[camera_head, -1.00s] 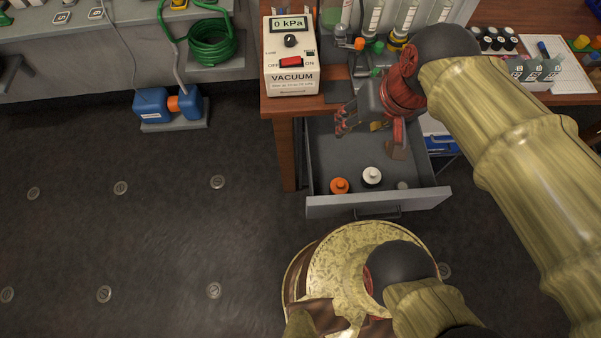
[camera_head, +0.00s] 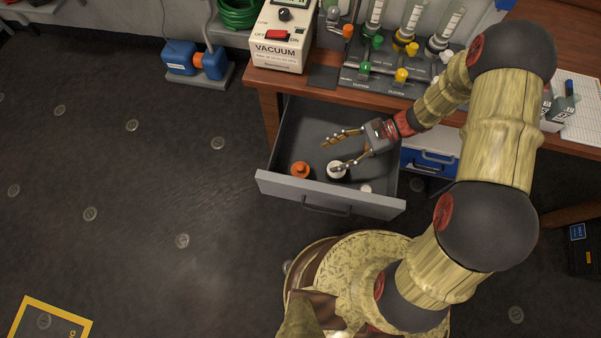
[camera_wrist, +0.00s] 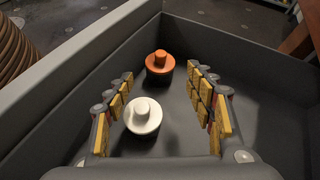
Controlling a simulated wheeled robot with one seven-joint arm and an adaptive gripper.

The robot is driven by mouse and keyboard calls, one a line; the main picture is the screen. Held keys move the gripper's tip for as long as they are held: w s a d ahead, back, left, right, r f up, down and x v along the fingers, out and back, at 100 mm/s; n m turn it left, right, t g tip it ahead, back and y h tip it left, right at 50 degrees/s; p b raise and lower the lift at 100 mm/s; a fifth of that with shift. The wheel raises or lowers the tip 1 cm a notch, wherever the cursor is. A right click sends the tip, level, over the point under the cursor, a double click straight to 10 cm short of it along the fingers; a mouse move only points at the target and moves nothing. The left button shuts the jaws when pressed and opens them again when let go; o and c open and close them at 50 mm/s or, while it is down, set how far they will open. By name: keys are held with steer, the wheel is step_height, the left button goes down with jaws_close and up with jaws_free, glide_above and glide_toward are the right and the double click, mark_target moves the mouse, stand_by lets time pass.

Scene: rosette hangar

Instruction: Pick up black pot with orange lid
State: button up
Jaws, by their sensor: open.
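The black pot with the orange lid (camera_head: 300,170) stands upright in the open drawer, near its left front part. It also shows in the wrist view (camera_wrist: 159,66), beyond the fingertips and about midway between them. A pot with a white lid (camera_head: 337,169) stands to its right in the head view; in the wrist view this pot (camera_wrist: 143,117) is closer and lies between the fingers. My gripper (camera_head: 334,152) is open and empty over the drawer, with its fingers pointing left. In the wrist view both fingers (camera_wrist: 162,82) are spread to either side of the pots.
The open drawer (camera_head: 331,194) has a raised grey front and side walls around the pots. A small pale round item (camera_head: 366,189) lies near its right front. The vacuum unit (camera_head: 279,42) and a valve panel (camera_head: 398,82) stand on the bench above.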

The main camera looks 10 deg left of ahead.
mark_target(306, 169)
steer(key=f, duration=0.1)
steer(key=f+m+y, duration=0.1)
steer(key=f, duration=0.1)
steer(key=shift+s+a, duration=0.15)
steer(key=shift+a, duration=0.25)
steer(key=shift+s+a+f+m, duration=0.2)
steer(key=shift+a+f+m, duration=0.1)
steer(key=shift+a+f, duration=0.15)
steer(key=b+x, duration=0.1)
steer(key=x, duration=0.1)
steer(key=b+x, duration=0.1)
steer(key=x, duration=0.1)
steer(key=b+x, duration=0.1)
steer(key=x, duration=0.2)
steer(key=shift+s+a+r, duration=0.15)
steer(key=shift+r, duration=0.05)
steer(key=c, duration=0.3)
steer(key=c, duration=0.7)
